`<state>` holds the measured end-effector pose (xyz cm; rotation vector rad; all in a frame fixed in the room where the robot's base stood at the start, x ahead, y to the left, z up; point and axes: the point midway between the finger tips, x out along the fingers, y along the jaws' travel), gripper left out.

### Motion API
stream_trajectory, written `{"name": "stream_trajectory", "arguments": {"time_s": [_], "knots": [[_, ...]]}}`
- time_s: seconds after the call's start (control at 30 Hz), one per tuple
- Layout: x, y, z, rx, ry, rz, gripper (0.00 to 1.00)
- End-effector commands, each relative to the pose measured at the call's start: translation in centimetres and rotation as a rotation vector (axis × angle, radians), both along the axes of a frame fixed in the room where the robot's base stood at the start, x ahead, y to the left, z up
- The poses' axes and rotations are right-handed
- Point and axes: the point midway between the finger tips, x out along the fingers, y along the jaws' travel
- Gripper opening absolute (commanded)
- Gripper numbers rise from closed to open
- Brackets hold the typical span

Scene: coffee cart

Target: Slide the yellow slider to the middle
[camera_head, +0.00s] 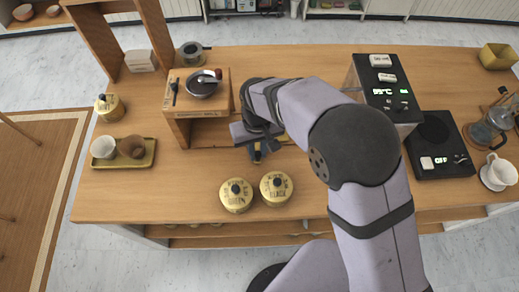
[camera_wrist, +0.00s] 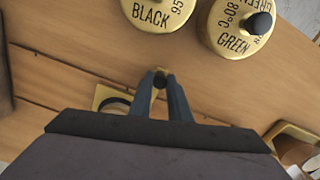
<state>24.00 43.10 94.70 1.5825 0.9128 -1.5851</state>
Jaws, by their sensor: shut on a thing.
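My gripper (camera_head: 257,156) points down over the wooden counter, behind the two yellow canisters. Its fingers (camera_wrist: 160,84) are shut on a small dark piece with a yellow tip, apparently the yellow slider (camera_wrist: 161,72). The fingers and palm hide most of it, and I cannot tell where it stands along its travel. Thin dark lines run along the wood near it in the wrist view. A flat yellow part with a dark round edge (camera_wrist: 108,97) lies beside the fingers, partly hidden by my gripper.
The canisters marked BLACK (camera_head: 276,188) and GREEN (camera_head: 236,195) stand close in front of my gripper. A wooden box with a dark pan (camera_head: 197,92) is behind left. A tray (camera_head: 149,155) with two cups is left. A black control box (camera_head: 384,88) is right.

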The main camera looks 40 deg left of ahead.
Motion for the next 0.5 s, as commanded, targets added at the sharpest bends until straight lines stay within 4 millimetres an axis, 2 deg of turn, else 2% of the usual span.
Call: {"name": "stream_trajectory", "arguments": {"time_s": [0.03,0.07,0.1,0.13,0.5], "knots": [[0.1,0.14,0.14,0.004,-0.003,0.0,0.0],[0.1,0.14,0.14,0.004,-0.003,0.0,0.21],[0.11,0.12,0.13,0.004,-0.003,0.0,0.31],[0.1,0.12,0.13,0.004,-0.003,0.0,0.35],[0.09,0.06,0.29,0.003,-0.002,0.0,0.35]]}}
